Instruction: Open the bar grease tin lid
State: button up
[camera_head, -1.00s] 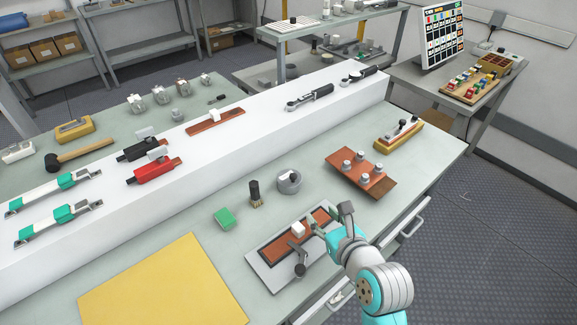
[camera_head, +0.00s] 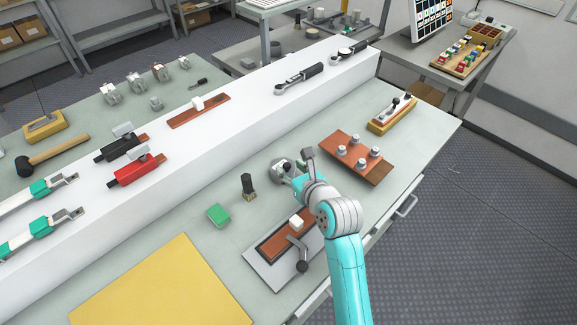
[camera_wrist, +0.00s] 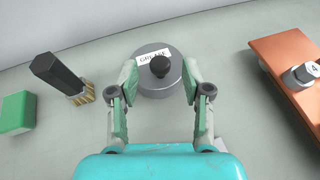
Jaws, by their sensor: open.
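The grease tin (camera_wrist: 158,88) is a round grey tin with a white label reading "GREASE" and a lid on it. A black knob (camera_wrist: 160,66) stands at the middle of the lid. My gripper (camera_wrist: 159,75) is open, with one finger at each side of the tin in the wrist view. I cannot tell whether the fingers touch it or how high they are. In the head view my gripper (camera_head: 297,164) reaches the tin (camera_head: 278,171) from the right and hides part of it.
A black-handled brush (camera_wrist: 65,78) stands left of the tin, with a green block (camera_wrist: 17,112) beyond it. A copper-coloured board with grey posts (camera_head: 358,170) lies to the right. A grey-framed plate (camera_head: 262,262) lies in front, and a long white raised ledge (camera_head: 235,115) runs behind.

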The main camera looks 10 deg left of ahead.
jog(key=shift+x, duration=1.05)
grip_shut()
